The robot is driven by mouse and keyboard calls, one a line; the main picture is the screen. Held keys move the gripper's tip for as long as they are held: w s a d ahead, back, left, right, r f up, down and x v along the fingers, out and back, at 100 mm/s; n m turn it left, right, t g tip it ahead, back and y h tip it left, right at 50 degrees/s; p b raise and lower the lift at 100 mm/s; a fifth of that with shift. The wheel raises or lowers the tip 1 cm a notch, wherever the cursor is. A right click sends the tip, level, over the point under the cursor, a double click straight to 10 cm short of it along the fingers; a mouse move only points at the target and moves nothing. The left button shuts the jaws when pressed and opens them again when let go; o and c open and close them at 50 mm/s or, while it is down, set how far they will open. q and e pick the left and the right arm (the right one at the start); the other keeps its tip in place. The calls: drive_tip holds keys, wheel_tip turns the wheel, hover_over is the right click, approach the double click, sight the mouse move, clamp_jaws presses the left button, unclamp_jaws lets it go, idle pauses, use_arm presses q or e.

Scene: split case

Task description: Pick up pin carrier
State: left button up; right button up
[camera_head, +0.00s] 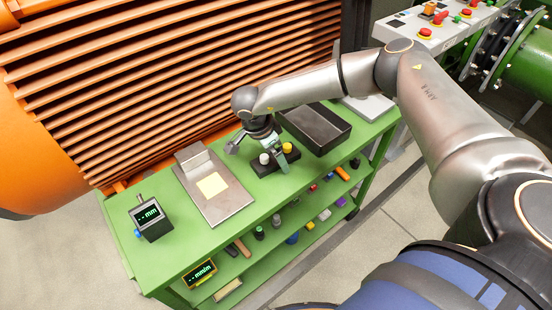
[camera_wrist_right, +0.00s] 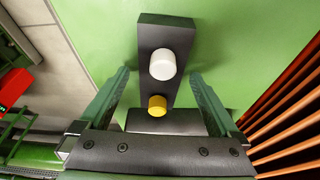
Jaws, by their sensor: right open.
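The pin carrier, a dark block (camera_head: 262,170), lies on the green bench top in the head view. It bears a white pin (camera_head: 264,158) and a yellow pin (camera_head: 287,148). In the right wrist view the block (camera_wrist_right: 152,28) shows with the white pin (camera_wrist_right: 163,64) and yellow pin (camera_wrist_right: 157,105) standing on it. My right gripper (camera_head: 279,165) is at the block; its open fingers (camera_wrist_right: 161,75) show on either side of the block, with gaps to it. How low the fingertips reach is hard to tell. My left gripper is not in view.
A black tray (camera_head: 315,140) is just right of the carrier. A metal plate (camera_head: 225,208) with a yellow pad lies left, and a mm display (camera_head: 148,217) stands farther left. Orange fins (camera_head: 190,75) rise behind the bench. Several small items lie on the lower shelf (camera_head: 235,265).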

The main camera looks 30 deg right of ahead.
drive_tip(key=shift+c, duration=0.4)
clamp_jaws()
idle(0.4)
drive_tip(key=shift+r, duration=0.1)
